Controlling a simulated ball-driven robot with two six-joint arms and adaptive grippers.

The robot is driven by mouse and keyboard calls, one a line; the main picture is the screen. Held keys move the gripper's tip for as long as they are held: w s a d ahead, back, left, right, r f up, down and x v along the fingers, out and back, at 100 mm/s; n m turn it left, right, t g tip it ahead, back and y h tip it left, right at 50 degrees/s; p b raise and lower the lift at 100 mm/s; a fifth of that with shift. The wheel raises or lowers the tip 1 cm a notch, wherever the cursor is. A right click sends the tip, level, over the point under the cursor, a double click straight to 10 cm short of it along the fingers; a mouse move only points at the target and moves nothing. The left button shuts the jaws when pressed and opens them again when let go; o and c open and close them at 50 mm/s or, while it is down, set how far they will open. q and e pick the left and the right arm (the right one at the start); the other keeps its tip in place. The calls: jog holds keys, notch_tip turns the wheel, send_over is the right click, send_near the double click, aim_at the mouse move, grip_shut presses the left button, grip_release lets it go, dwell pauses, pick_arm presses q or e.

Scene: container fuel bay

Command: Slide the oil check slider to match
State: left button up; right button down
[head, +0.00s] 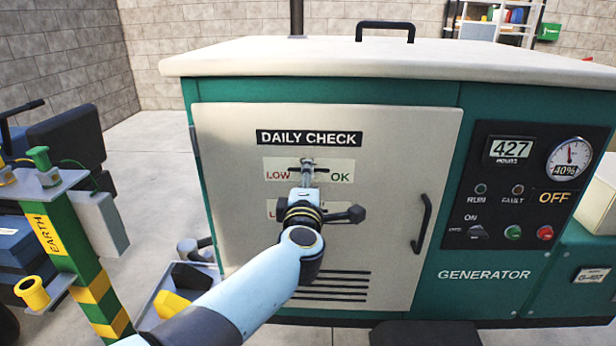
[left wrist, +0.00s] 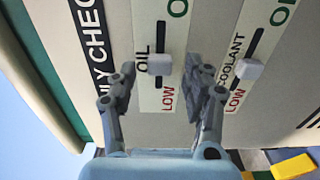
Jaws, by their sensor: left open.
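The generator's front door (head: 215,200) carries a "DAILY CHECK" sign. Below it is the oil check plate (head: 341,168), with LOW at its left and OK at its right. The left wrist view shows the white oil slider knob (left wrist: 159,65) in a dark slot, nearer the LOW end than the OK end. My left gripper (head: 307,168) is open in front of this plate and hides the knob in the head view. In the left wrist view the open fingers (left wrist: 158,84) lie on either side of the knob. Contact cannot be told. My right gripper is not in view.
The coolant slider knob (left wrist: 249,69) is on the neighbouring plate, mostly hidden by my arm in the head view. A door handle (head: 422,222) sticks out to the right. The gauge (head: 569,158) on the control panel reads 40%. A striped earth post (head: 82,258) stands at left.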

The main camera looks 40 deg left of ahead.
pick_arm(q)
jog(key=shift+w+a, duration=0.4)
jog(key=shift+w, duration=0.2)
grip_shut()
